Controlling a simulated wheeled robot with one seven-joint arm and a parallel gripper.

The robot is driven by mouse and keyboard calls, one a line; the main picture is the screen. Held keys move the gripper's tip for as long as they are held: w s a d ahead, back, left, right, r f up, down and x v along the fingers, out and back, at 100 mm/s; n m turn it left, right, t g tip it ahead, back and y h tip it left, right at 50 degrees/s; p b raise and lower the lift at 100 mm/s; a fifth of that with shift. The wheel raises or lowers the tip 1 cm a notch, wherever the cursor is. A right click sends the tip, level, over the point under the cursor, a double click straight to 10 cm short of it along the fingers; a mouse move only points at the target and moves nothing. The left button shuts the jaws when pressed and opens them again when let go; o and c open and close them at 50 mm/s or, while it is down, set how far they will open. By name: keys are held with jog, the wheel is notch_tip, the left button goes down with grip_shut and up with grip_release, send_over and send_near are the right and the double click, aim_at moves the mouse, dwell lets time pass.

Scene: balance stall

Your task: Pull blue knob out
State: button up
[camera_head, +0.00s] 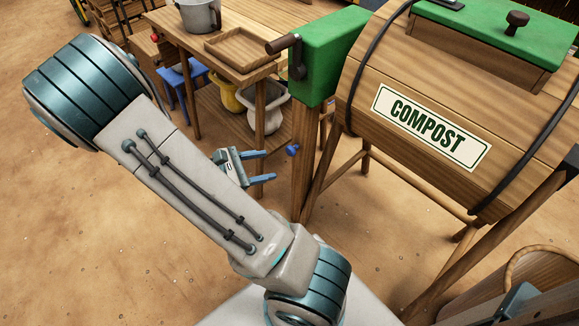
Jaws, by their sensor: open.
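A small blue knob (292,150) sticks out from the left side of the wooden post (305,165) under the green crank box. My gripper (268,166) is open, with its two blue-grey fingers pointing right toward the knob. The fingertips are a short way left of the knob and look apart from it. Nothing shows between the fingers. My arm link covers the area left of and below the gripper.
The green box (325,55) with a dark crank handle (283,44) sits above the knob. A wooden compost barrel (455,80) stands on legs at right. A wooden table (165,22) with a tray (240,45) and pot (199,15) is behind; yellow and white buckets (265,108) stand beneath.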

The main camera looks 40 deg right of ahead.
aim_at(289, 152)
jog(key=w+f+n+t+h+b, duration=0.4)
jog(key=f+n+b, duration=0.2)
jog(key=f, duration=0.4)
jog(key=d+b, duration=0.1)
jog(key=d, duration=0.3)
jog(key=w+d+b, duration=0.1)
jog(key=d, duration=0.4)
jog(key=d+b, duration=0.2)
jog(key=d, duration=0.3)
jog(key=shift+w+d+r, duration=0.15)
jog(key=shift+w+r, duration=0.05)
jog(key=shift+w, duration=0.1)
jog(key=shift+c, duration=0.3)
